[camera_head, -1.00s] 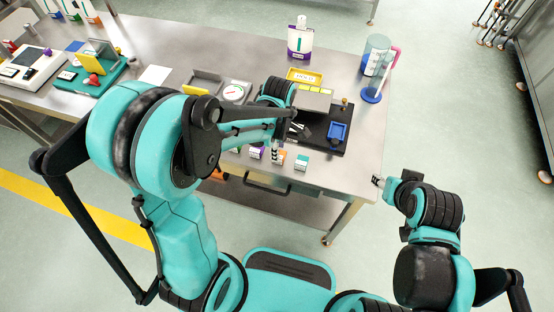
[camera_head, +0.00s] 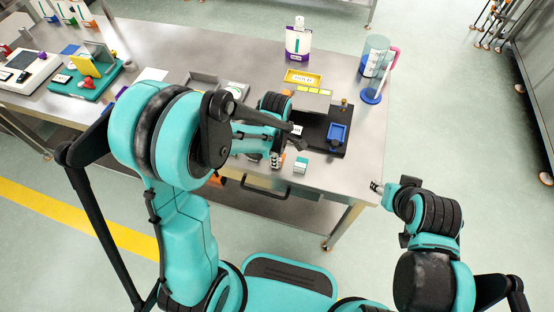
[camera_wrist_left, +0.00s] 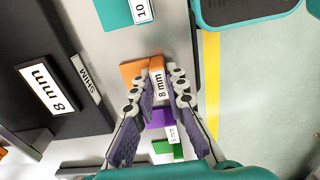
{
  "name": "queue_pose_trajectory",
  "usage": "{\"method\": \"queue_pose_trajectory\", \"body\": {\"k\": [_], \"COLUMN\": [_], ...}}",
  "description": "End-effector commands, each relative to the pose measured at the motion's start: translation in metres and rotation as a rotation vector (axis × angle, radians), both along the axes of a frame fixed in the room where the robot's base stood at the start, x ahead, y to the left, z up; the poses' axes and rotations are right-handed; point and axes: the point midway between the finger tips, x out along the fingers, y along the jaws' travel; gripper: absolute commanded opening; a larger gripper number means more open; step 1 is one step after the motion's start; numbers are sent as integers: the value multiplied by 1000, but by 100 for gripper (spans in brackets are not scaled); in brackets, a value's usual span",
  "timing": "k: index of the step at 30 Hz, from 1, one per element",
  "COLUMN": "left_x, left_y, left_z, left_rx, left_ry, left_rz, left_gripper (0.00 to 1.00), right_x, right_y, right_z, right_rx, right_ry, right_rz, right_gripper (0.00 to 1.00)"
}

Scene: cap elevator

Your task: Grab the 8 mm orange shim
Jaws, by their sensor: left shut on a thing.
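The orange shim (camera_wrist_left: 134,71), with an 8 mm label on its white face, stands at the front edge of the steel table in the left wrist view. My left gripper (camera_wrist_left: 160,77) has its fingertips on either side of the shim and is shut on it. In the head view the left gripper (camera_head: 275,161) is low at the table's front edge and mostly covers the shim. My right gripper (camera_head: 377,187) is off the table's right front corner, away from the shims; its finger gap is too small to read.
A teal shim (camera_wrist_left: 115,12) labelled 10 stands on one side, purple (camera_wrist_left: 160,119) and green (camera_wrist_left: 163,147) shims on the other. A black fixture (camera_wrist_left: 45,60) with an 8 mm card is close by.

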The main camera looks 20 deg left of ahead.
Motion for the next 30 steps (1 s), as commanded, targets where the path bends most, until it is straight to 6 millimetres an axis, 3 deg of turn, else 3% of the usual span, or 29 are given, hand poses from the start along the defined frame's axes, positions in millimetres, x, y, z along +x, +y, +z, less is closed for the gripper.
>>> {"method": "queue_pose_trajectory", "body": {"k": [10,17,30], "left_x": [0,0,-13], "left_y": [0,0,-93], "left_z": [9,45,98], "left_rx": [0,0,0], "left_ry": [0,0,0], "left_rz": [0,0,-5], "left_gripper": [0,0,0], "right_x": [0,0,0], "right_y": [0,0,0], "right_z": [5,23,52], "right_rx": [0,0,0], "right_ry": [0,0,0], "right_rz": [0,0,0], "right_gripper": [45,45,45]}}
